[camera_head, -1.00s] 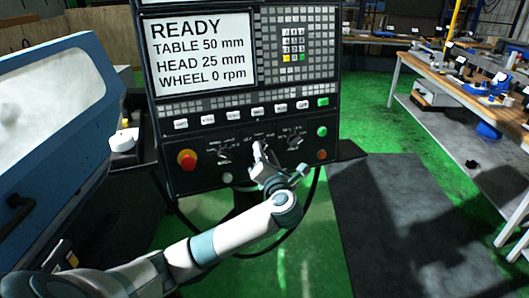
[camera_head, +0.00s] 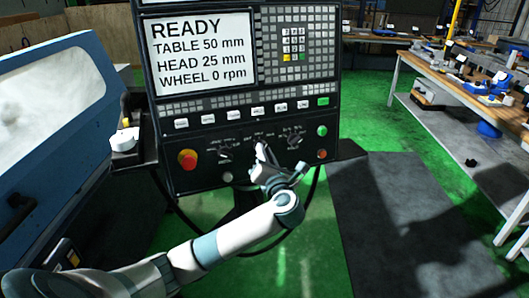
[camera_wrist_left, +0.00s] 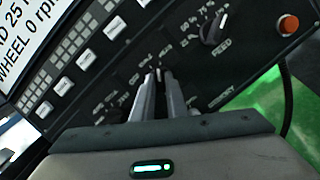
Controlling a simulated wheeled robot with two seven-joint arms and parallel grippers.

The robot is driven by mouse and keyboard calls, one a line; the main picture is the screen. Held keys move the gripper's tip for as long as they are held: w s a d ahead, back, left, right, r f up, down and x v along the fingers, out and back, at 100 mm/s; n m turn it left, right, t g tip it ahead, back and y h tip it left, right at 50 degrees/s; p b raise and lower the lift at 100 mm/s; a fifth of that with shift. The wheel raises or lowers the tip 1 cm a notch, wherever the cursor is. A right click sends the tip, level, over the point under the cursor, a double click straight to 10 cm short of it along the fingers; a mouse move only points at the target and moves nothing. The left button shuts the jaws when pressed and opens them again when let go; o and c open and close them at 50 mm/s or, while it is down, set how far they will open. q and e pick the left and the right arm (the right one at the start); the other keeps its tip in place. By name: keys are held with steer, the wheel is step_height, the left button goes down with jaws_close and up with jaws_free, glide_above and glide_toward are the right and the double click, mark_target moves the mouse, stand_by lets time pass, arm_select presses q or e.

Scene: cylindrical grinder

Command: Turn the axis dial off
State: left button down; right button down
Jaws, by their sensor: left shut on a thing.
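The black control panel (camera_head: 182,146) of the grinder stands upright in front of me. My left gripper (camera_head: 261,147) is at the middle dial position in its lower row, between two other dials. In the left wrist view, the fingers of my left gripper (camera_wrist_left: 158,75) are close together against the panel, shut on the axis dial, which they hide almost wholly. Printed labels show around the fingertips, too small to read surely. Which mark the dial points to is hidden. My right gripper is not in view.
The feed dial (camera_wrist_left: 212,28) is right of the fingers, and another dial (camera_head: 225,155) is to their left. A red button (camera_head: 187,159) and green button (camera_head: 321,131) flank the row. The screen (camera_head: 203,52) reads READY, WHEEL 0 rpm. A workbench (camera_head: 455,85) stands at right.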

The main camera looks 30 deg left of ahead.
arm_select(q)
steer(key=n+g+y+p, duration=0.1)
steer(key=n, duration=0.3)
steer(key=shift+w+d+n, duration=0.1)
steer(key=shift+n, duration=0.3)
steer(key=n+g+y, duration=0.1)
steer(key=n, duration=0.5)
steer(key=n+g+y+b, duration=0.1)
steer(key=n, duration=0.2)
steer(key=shift+w+d+f+n, duration=0.1)
steer(key=shift+w+n, duration=0.05)
steer(key=shift+n, duration=0.15)
steer(key=shift+n+g+b, duration=0.6)
steer(key=shift+n, duration=1.1)
steer(key=c, duration=1.8)
jaws_free()
steer(key=shift+o, duration=0.2)
steer(key=shift+d, duration=0.1)
